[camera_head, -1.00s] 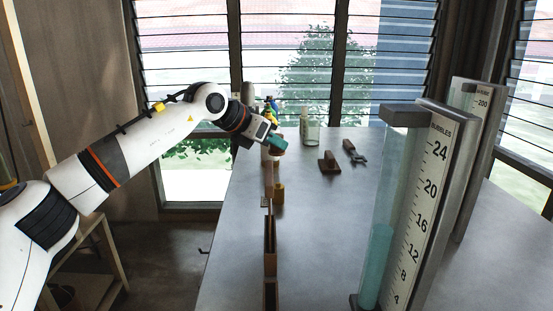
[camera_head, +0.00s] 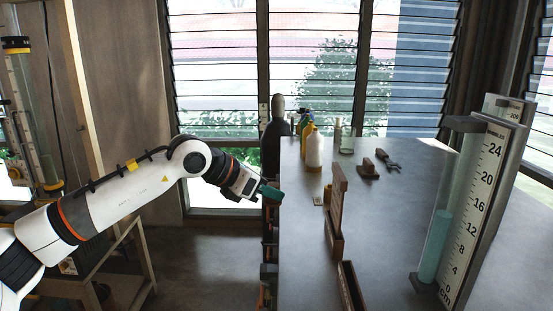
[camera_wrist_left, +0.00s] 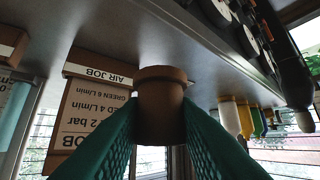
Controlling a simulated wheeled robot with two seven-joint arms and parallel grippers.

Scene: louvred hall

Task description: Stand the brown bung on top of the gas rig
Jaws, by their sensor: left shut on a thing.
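My left gripper (camera_head: 270,191) has teal fingers and is at the left edge of the grey table in the head view. In the left wrist view, the gripper (camera_wrist_left: 161,112) is shut on the brown bung (camera_wrist_left: 162,84), a tapered plug with a wider rim, held between both fingers. The bung cannot be made out in the head view. A tall apparatus with a clear tube and yellow and black bands (camera_head: 27,110) stands at the far left; it may be the gas rig, but I cannot tell for sure. The gripper is well apart from it. My right gripper is not in view.
The grey table (camera_head: 400,220) bears a tall BUBBLES gauge (camera_head: 478,185) at right, a wooden board (camera_head: 336,212), bottles (camera_head: 315,148) and a dark clamp (camera_head: 388,160). A printed AIR JOB board (camera_wrist_left: 92,115) shows in the wrist view. Bare floor lies left of the table.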

